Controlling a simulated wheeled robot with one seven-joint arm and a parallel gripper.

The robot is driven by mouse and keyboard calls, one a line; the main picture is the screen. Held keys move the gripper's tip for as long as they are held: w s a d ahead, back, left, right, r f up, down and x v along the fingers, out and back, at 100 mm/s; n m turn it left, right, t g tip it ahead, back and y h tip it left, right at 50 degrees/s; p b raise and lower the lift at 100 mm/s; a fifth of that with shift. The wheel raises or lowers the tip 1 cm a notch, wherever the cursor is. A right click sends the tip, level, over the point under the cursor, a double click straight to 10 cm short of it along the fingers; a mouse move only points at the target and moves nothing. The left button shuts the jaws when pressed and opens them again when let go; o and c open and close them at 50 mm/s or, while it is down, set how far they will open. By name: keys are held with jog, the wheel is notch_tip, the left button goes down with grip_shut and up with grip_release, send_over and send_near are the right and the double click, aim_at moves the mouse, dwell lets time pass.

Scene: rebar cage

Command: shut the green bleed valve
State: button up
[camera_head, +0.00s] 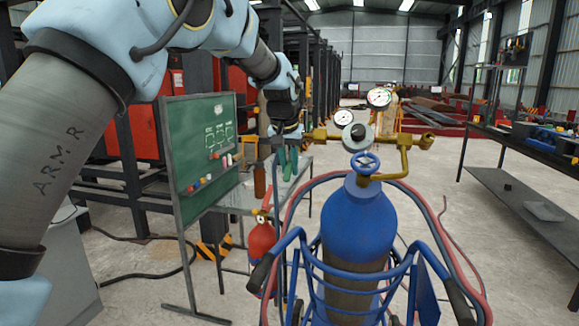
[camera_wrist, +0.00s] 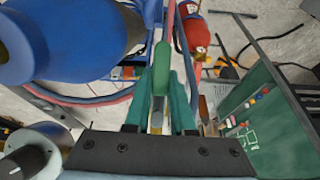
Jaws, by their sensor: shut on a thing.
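The green bleed valve's handle (camera_wrist: 161,68) shows in the wrist view as a rounded green lever between my two teal fingers. My gripper (camera_wrist: 160,82) is shut on it, one finger on each side. In the head view my gripper (camera_head: 288,164) hangs at the left end of the brass regulator fitting (camera_head: 318,135), beside the blue gas cylinder (camera_head: 357,225). There I cannot tell the green handle from my teal fingers. My gripper hides the valve's body.
Two gauges (camera_head: 379,98) and a blue handwheel (camera_head: 365,162) sit above the cylinder. Red and blue hoses loop around its cart (camera_head: 350,282). A red extinguisher (camera_head: 261,240) and a green chalkboard (camera_head: 203,145) stand left. Open floor lies to the right, before a workbench (camera_head: 525,143).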

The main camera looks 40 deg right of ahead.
grip_shut()
dwell(0.8)
jog(key=shift+w+r+m+t+b, duration=0.55)
jog(key=shift+m+t+b, duration=0.7)
jog(key=shift+m, duration=1.25)
jog(key=shift+w+r+m+t+b, duration=0.3)
jog(key=shift+w+m+t+b, duration=0.7)
jog(key=shift+m, duration=1.5)
jog(key=shift+w+r+m+t+b, duration=0.4)
jog(key=shift+m+t+b, duration=1.15)
jog(key=shift+m, duration=0.95)
jog(key=shift+d+r+h, duration=0.1)
jog(key=shift+h, duration=0.3)
jog(key=o, duration=0.7)
grip_release()
